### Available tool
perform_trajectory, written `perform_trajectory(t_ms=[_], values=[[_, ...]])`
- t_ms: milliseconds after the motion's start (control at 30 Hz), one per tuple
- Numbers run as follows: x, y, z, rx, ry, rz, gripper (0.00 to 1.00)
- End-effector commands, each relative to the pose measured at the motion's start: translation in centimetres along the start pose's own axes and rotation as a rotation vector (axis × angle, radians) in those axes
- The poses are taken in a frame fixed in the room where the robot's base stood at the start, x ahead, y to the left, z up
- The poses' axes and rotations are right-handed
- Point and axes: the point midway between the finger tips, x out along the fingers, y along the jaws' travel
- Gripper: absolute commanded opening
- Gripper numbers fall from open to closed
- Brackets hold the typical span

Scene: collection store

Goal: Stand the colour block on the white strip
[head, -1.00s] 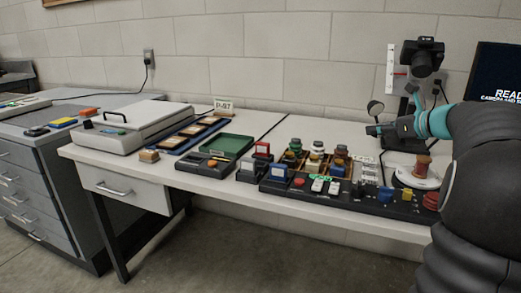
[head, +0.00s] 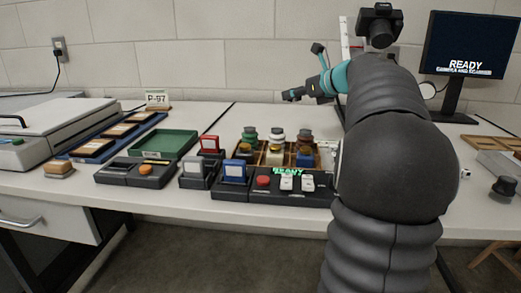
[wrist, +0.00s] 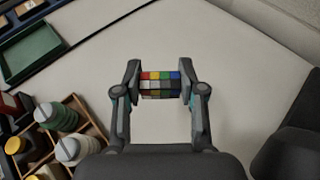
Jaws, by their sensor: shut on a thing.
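My gripper (wrist: 160,82) is shut on the colour block (wrist: 160,84), a small block with rows of coloured and grey squares. The fingers grip it at its left and right ends, above bare pale tabletop in the wrist view. In the head view my gripper (head: 290,95) is behind and above the bottle tray; the block cannot be made out there. A narrow white upright strip with a red mark (head: 345,35) stands at the back by the camera stand. I cannot tell whether it is the task's white strip; no other is clear.
A wooden tray of bottles (head: 262,158) stands in front of my gripper, with a black control panel (head: 292,186) nearer. A green tray (head: 165,144) lies to the left. A monitor (head: 470,45) stands at the back right. The tabletop behind the bottles is clear.

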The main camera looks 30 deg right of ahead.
Motion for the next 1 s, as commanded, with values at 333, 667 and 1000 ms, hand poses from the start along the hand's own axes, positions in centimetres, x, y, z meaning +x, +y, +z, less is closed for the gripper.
perform_trajectory(t_ms=[333, 667, 1000], values=[[1.4, -0.1, -2.8, 0.019, -0.005, -0.035, 0.16], [2.7, -0.1, -5.9, 0.016, -0.007, -0.035, 0.16], [4.1, -0.1, -9.2, 0.017, -0.006, -0.035, 0.16]])
